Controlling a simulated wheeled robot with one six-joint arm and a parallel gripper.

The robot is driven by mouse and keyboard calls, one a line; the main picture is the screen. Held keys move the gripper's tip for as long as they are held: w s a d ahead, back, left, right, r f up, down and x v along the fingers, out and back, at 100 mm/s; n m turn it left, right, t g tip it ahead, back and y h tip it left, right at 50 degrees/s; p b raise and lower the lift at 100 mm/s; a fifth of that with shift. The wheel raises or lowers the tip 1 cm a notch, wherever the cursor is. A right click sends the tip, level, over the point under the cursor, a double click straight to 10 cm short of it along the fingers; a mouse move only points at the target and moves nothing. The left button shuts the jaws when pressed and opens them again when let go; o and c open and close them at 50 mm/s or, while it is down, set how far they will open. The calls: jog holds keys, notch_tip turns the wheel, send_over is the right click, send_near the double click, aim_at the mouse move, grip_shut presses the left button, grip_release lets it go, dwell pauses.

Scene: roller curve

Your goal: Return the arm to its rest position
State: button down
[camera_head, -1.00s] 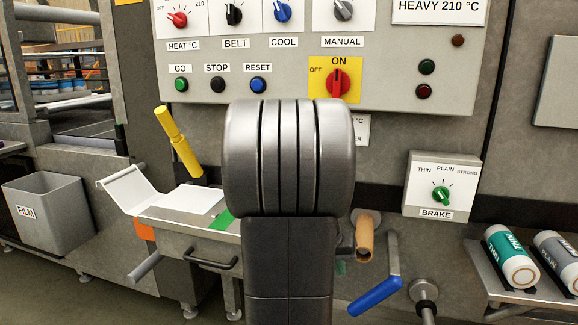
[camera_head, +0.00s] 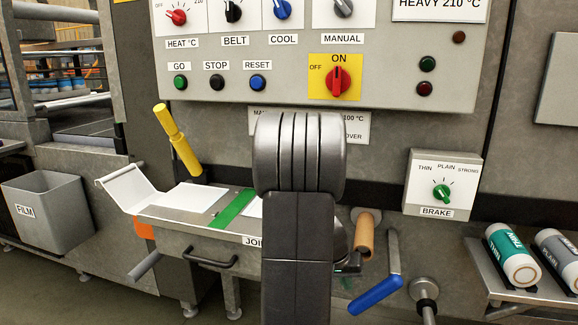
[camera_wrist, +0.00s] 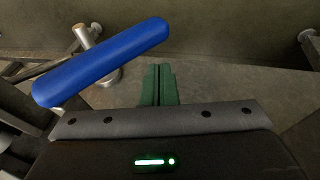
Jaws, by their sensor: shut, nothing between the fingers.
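My arm rises in the middle of the head view and hides part of the machine behind it. My gripper (camera_wrist: 159,84) shows in the wrist view with its two green fingers together and nothing between them. In the head view the gripper is mostly hidden behind my arm, with only a small part showing low at its right side. The blue crank handle (camera_wrist: 105,60) lies just left of the fingers in the wrist view, apart from them as far as I can see. The same blue handle (camera_head: 375,296) hangs right of my arm in the head view.
A control panel (camera_head: 300,112) with knobs and buttons stands behind my arm. A yellow lever (camera_head: 177,143) and a joining table (camera_head: 180,215) are at left, a film bin (camera_head: 45,215) further left. The brake box (camera_head: 440,212) and film rolls (camera_head: 512,258) are at right.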

notch_tip(320, 180, up, 7)
jog(key=a+y+p, duration=0.1)
jog(key=p, duration=0.7)
jog(key=shift+w+a+y, duration=0.2)
jog(key=shift+a+y, duration=0.1)
jog(key=shift+a, duration=0.1)
